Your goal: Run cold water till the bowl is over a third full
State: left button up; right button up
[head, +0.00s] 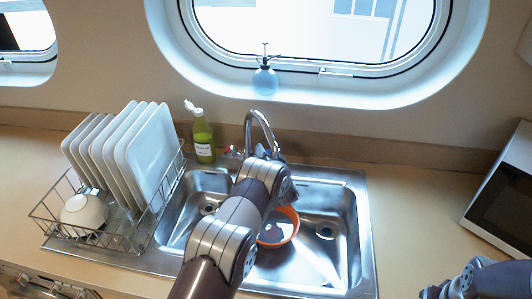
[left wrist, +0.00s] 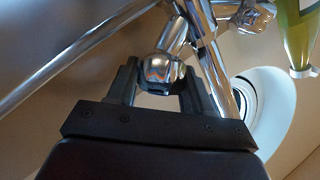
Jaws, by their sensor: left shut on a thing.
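An orange bowl (head: 291,222) sits in the right basin of the steel sink (head: 335,262), partly hidden by my left arm. Its inside looks grey; I cannot tell the water level. The chrome tap (head: 262,118) arches behind my arm, and no stream shows. A red-marked knob (head: 229,149) is left of the spout; a bit of blue shows to its right at my wrist. In the left wrist view my left gripper (left wrist: 160,88) is shut on a chrome tap knob (left wrist: 160,68). My right gripper (head: 432,292) is at the lower right, its jaws unclear.
A dish rack (head: 95,238) with several white plates (head: 140,150) and a white bowl (head: 84,212) stands left of the sink. A green soap bottle (head: 203,138) stands behind it. A blue spray bottle (head: 265,80) is on the sill. A microwave (head: 505,195) is at right.

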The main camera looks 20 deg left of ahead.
pick_arm(q)
jog(key=o, duration=0.7)
jog(key=b+v, duration=0.2)
jog(key=v, duration=1)
jog(key=shift+s+d, duration=0.3)
